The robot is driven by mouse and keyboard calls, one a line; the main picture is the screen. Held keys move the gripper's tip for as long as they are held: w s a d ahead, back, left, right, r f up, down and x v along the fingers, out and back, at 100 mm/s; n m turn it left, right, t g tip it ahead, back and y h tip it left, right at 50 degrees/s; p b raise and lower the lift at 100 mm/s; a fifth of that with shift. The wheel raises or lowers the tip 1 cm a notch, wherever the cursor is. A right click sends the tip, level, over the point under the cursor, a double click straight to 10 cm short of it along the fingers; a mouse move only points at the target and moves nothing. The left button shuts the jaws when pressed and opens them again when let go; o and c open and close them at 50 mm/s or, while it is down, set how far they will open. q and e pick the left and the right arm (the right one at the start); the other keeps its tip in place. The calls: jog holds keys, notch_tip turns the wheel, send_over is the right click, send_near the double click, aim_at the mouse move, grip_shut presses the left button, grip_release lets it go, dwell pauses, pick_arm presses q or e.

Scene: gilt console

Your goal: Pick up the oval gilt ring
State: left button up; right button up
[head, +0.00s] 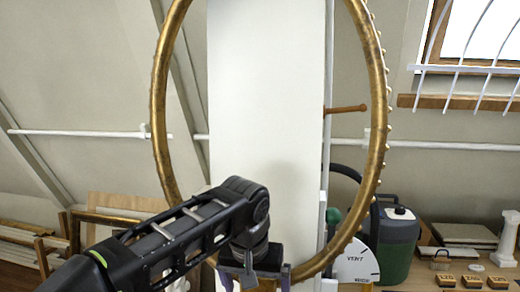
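The oval gilt ring (376,130) stands upright in front of a tall white panel. It fills the middle of the head view, with its top cut off by the frame and a row of small beads along its right outer edge. My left gripper (254,281) points down at the ring's lower part, in front of it. Its two purple-tipped fingers are spread apart, with a bit of gilt showing between them. The fingertips are at the bottom edge of the picture, so contact with the ring cannot be told. My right gripper is out of view.
A wooden peg (346,109) sticks out from the white panel (265,90). At right, a green canister (394,243), a white dial plate (356,263) and several small labelled blocks (472,281) stand on a wooden surface. Frames (95,222) lean at the lower left.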

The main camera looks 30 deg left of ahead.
pick_arm(q)
jog(key=shift+f, duration=0.2)
jog(key=shift+c, duration=0.3)
grip_shut()
jog(key=shift+w+r, duration=0.1)
jog(key=shift+r, duration=0.05)
dwell(0.9)
